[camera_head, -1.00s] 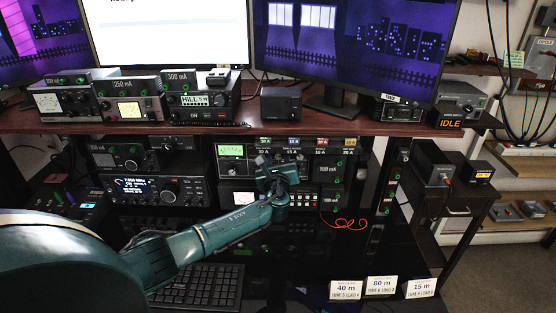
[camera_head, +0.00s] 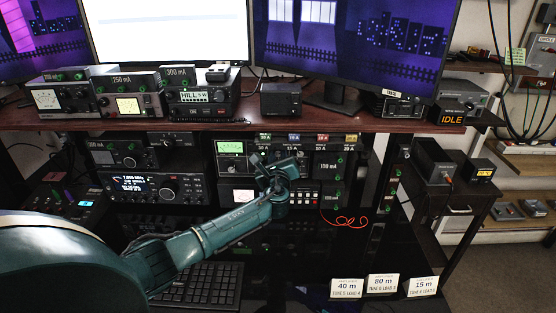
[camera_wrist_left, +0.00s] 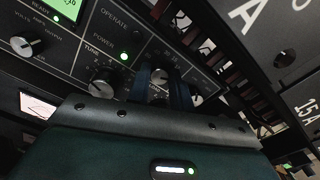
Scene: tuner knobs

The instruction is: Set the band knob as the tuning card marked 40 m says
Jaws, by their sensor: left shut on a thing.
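The radio amplifier (camera_head: 233,148) with the green display sits under the shelf. My left gripper (camera_head: 283,166) reaches its front panel. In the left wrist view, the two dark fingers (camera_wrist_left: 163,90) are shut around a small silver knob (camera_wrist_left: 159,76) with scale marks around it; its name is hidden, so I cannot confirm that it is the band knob. A knob near the label TUNE (camera_wrist_left: 102,80) is to its left, and another knob (camera_wrist_left: 197,99) is to its right. The 40 m card (camera_head: 346,287) stands at the front; its small line seems to read TUNE 5 LOAD 4. My right gripper is not in view.
The 80 m card (camera_head: 382,285) and 15 m card (camera_head: 422,286) stand beside it. A radio (camera_head: 155,187) is left of the amplifier, and a keyboard (camera_head: 200,286) lies below my arm. A red cable (camera_head: 345,220) hangs at the right. Monitors stand on the shelf above.

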